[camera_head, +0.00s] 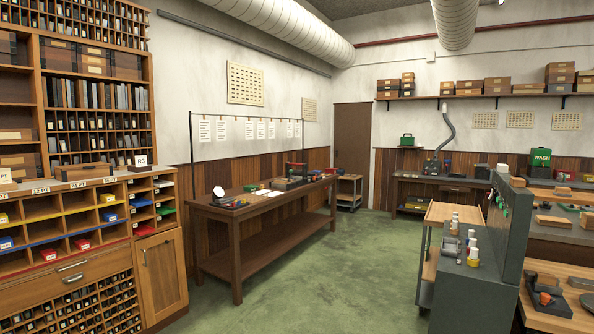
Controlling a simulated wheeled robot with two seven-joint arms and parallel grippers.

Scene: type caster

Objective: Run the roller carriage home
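I cannot make out a roller carriage for certain at this distance. A long dark wooden table (258,201) stands against the left wall. On its far half is a flat grey and wooden piece (289,184) with a dark upright frame (297,168) behind it; I cannot tell if this is the press. A round white disc (219,192) and small dark items (230,204) sit at its near end. Neither of my grippers is in view.
Type cabinets (70,220) fill the left side. A grey bench (466,290) with bottles and a green-knobbed panel stands at right. A small cart (347,190) stands by the door (351,138). The green floor (320,265) between is clear.

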